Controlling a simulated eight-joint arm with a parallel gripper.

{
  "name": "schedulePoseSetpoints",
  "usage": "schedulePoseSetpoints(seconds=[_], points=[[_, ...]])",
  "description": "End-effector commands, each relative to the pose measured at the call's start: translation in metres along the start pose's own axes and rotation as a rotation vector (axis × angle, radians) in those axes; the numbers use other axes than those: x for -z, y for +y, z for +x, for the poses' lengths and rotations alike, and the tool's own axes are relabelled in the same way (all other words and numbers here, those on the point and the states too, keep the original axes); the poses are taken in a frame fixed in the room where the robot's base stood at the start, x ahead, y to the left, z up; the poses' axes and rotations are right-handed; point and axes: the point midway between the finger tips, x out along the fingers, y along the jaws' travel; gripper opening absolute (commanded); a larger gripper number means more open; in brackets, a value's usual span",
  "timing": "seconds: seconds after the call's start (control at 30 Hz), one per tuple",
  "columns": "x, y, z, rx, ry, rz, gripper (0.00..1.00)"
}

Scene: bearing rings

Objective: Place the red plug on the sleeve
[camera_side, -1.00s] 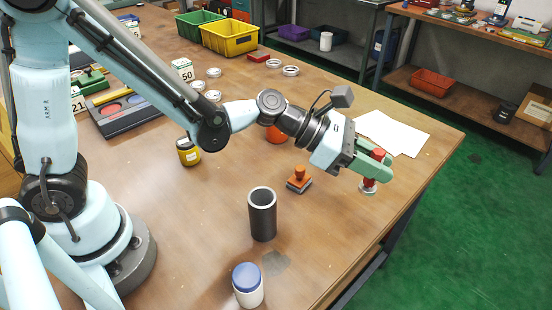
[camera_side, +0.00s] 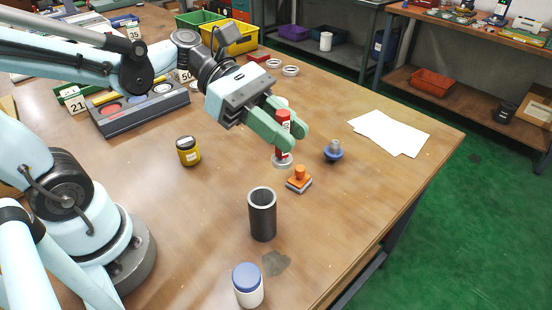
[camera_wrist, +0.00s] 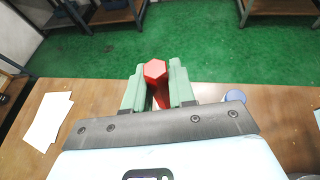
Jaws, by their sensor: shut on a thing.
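The red plug (camera_side: 283,121) is between the green fingers of my gripper (camera_side: 283,132), which is shut on it. It hangs roughly upright, with a pale metal collar at its lower end. In the wrist view, its red hexagonal head (camera_wrist: 155,69) shows between the fingers (camera_wrist: 158,88). The sleeve (camera_side: 262,218) is a dark grey, hollow upright tube on the table, with its open top facing up. In the side view, my gripper and the plug are beyond the sleeve and a little to its right, apart from it. I cannot make out the sleeve in the wrist view.
An orange-handled stamp (camera_side: 299,180) stands between plug and sleeve in the side view. A blue-grey knobbed piece (camera_side: 333,152), a yellow jar (camera_side: 188,151) and a blue-capped white jar (camera_side: 247,286) stand around. White papers (camera_side: 390,132) lie right. Table (camera_side: 350,225) right of the sleeve is clear.

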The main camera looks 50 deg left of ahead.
Motion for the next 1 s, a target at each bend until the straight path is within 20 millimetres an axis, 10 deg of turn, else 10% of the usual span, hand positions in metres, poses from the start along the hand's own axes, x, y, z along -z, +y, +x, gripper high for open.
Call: schedulePoseSetpoints(seconds=[0.27, 1.0], points=[[-0.005, -0.025, -0.025, 0.072, -0.001, 0.029, 0.0], [0.047, -0.026, -0.004, 0.077, 0.0, 0.03, 0.0]])
